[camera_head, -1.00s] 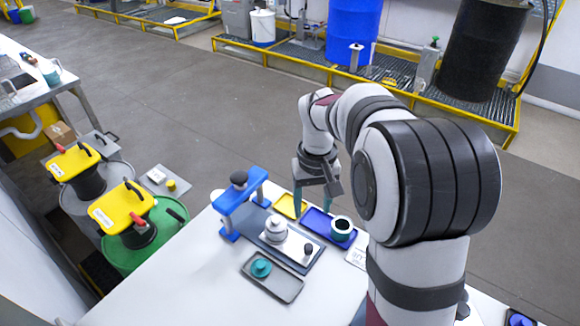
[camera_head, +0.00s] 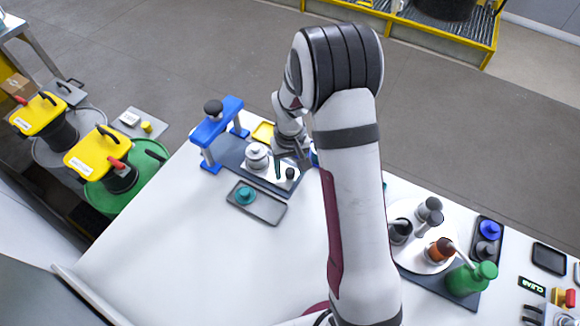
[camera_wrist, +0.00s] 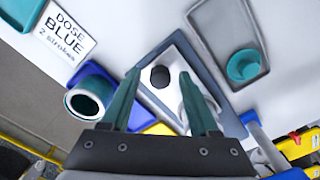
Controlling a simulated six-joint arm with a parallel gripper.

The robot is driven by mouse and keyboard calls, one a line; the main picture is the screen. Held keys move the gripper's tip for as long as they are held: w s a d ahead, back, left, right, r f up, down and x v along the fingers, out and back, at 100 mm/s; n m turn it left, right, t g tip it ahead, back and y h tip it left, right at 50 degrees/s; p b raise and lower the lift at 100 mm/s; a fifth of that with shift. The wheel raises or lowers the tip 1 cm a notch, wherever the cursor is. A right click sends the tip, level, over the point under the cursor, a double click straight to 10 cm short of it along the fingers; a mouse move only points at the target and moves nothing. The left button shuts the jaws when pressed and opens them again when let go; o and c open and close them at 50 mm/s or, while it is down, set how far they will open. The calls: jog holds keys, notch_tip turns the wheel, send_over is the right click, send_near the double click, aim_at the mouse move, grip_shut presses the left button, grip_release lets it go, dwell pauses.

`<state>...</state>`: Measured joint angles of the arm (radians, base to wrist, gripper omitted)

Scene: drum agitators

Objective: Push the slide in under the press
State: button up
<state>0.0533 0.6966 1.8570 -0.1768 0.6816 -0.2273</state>
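The blue press (camera_head: 218,125), a bridge with a black knob on top, stands over the far-left end of a dark base (camera_head: 230,150). The slide (camera_head: 270,172) is a white plate on that base, outside the press at its right. It carries a pale lidded jar (camera_head: 256,157) and a black knob (camera_head: 290,173) at its near-right end. My gripper (camera_head: 294,170) is at this knob, pointing down. In the wrist view the green fingers are apart and empty, with the knob (camera_wrist: 160,76) seen between their tips. I cannot tell whether they touch it. A finger partly hides the jar.
A grey tray (camera_head: 270,212) with a teal lid (camera_head: 245,195) lies in front of the base. A yellow tray (camera_head: 263,132) lies behind it. A blue tray with a teal cup (camera_wrist: 88,100) is beside my gripper. The front-left table is clear.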

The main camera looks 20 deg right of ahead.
grip_shut()
jog(key=shift+w, duration=0.1)
dwell(1.2)
